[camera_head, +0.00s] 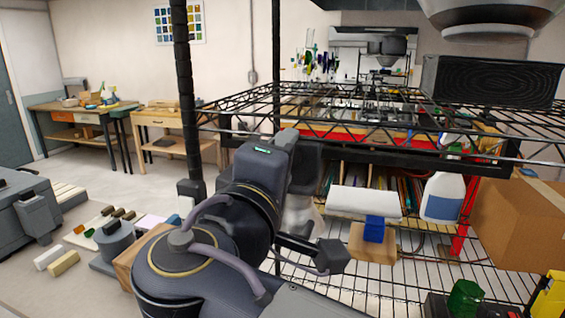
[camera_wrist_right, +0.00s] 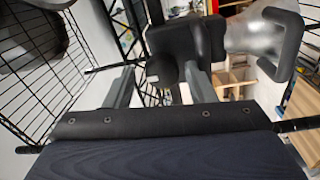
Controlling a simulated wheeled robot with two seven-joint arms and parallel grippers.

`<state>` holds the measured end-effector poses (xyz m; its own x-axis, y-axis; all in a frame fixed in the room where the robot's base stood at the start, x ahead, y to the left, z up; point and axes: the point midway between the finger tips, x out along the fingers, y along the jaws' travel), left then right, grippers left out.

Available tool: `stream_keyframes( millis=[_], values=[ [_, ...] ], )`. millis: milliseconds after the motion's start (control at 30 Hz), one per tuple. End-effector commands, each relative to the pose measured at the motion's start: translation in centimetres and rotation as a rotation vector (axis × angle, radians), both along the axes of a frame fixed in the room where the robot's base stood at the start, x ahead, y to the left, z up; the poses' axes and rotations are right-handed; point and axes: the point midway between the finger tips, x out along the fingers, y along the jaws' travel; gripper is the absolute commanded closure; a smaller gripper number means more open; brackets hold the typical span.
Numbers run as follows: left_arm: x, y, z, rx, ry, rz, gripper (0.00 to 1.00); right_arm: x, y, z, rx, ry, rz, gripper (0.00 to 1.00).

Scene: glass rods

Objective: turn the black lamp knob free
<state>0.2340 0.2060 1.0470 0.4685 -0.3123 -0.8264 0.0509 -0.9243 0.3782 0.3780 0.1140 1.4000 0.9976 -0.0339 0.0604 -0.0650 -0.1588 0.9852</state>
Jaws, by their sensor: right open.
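In the right wrist view, a short black round knob (camera_wrist_right: 161,70) shows ahead, on or against a black body (camera_wrist_right: 187,40). A clear glass lamp part (camera_wrist_right: 248,34) sits to the right of it, with a black curved handle (camera_wrist_right: 287,45) beside it. My right gripper (camera_wrist_right: 160,76) is open, one grey finger on each side of the knob in the picture. I cannot tell whether the fingers touch it. In the head view my arm covers the lamp area, and only pale glass (camera_head: 301,213) shows beside it. My left gripper is not in view.
A black wire shelf (camera_head: 350,125) spans the right. A black post (camera_head: 186,90) rises on the left.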

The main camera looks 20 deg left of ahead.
Motion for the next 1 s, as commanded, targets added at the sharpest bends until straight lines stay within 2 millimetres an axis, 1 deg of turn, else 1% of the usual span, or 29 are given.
stream_keyframes(
  millis=[33, 300, 467, 567, 733, 867, 1000],
  values=[
    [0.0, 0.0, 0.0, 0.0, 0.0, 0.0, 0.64, 0.0, 0.1, -0.4, -0.005, 0.007, 0.0, 0.44],
    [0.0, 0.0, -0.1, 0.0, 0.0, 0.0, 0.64, 0.0, 0.1, -0.6, -0.003, 0.01, 0.0, 0.44],
    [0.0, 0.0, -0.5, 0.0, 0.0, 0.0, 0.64, 0.0, 0.2, -0.8, 0.078, 0.008, 0.0, 0.44],
    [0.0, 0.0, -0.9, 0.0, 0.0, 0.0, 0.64, 0.0, 0.3, -0.8, 0.2, 0.004, 0.0, 0.44],
    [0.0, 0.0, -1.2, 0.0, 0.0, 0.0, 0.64, 0.0, 0.3, -0.7, 0.474, -0.005, 0.001, 0.44],
    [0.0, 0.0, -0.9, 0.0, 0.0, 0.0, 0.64, 0.0, 0.3, -0.4, 0.68, -0.014, 0.002, 0.44],
    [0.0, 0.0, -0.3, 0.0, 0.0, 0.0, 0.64, 0.0, 0.2, 0.0, 0.893, -0.027, 0.002, 0.44]
  ],
)
